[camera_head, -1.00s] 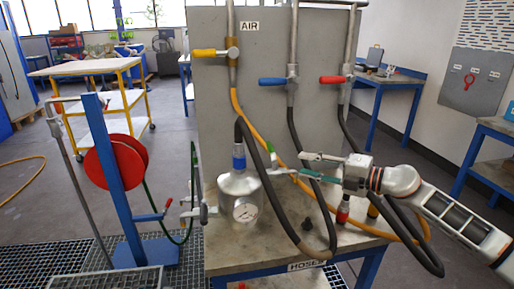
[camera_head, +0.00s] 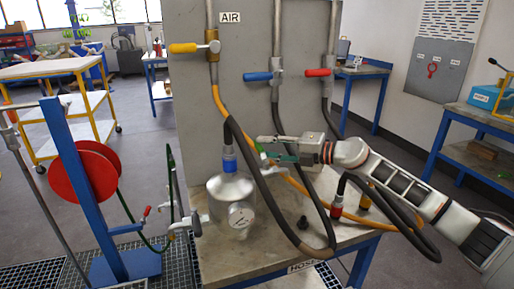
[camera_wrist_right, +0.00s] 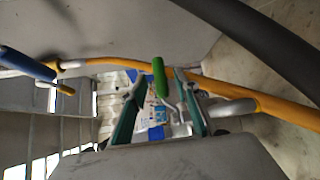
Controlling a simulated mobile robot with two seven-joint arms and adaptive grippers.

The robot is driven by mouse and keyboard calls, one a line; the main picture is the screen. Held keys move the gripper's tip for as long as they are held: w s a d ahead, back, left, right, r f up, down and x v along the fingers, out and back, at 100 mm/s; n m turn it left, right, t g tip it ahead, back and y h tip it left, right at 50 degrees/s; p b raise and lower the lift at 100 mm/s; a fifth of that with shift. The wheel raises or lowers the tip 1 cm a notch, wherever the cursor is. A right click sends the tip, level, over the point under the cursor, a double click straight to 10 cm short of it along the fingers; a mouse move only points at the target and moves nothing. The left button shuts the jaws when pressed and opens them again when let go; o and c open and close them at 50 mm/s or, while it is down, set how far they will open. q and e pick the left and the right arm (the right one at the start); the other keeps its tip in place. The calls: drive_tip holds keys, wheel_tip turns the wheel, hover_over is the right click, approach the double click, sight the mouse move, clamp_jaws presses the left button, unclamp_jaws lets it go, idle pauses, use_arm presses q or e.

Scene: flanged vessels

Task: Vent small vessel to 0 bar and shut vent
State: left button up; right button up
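The small vessel (camera_head: 231,200) is a silver metal can on the table, with a white round gauge (camera_head: 241,215) on its front. The gauge needle is too small to read. A blue collar (camera_head: 229,162) on its top joins a black hose. A green handle (camera_head: 260,148) stands up behind the vessel's right shoulder, partly hidden by the hose and fingers. My right gripper (camera_head: 272,147) reaches it from the right. In the right wrist view, its teal fingers (camera_wrist_right: 160,112) are spread, with the green handle (camera_wrist_right: 160,77) showing between them; contact cannot be told. My left gripper is not in view.
Black hoses and an orange hose (camera_head: 297,186) loop across the table (camera_head: 265,258) close around my right gripper. A grey panel behind carries yellow (camera_head: 184,48), blue (camera_head: 258,77) and red (camera_head: 318,72) valve handles. A red hose reel (camera_head: 85,177) stands left.

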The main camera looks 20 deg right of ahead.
sight(258, 146)
drive_tip(key=shift+x, duration=1.7)
clamp_jaws()
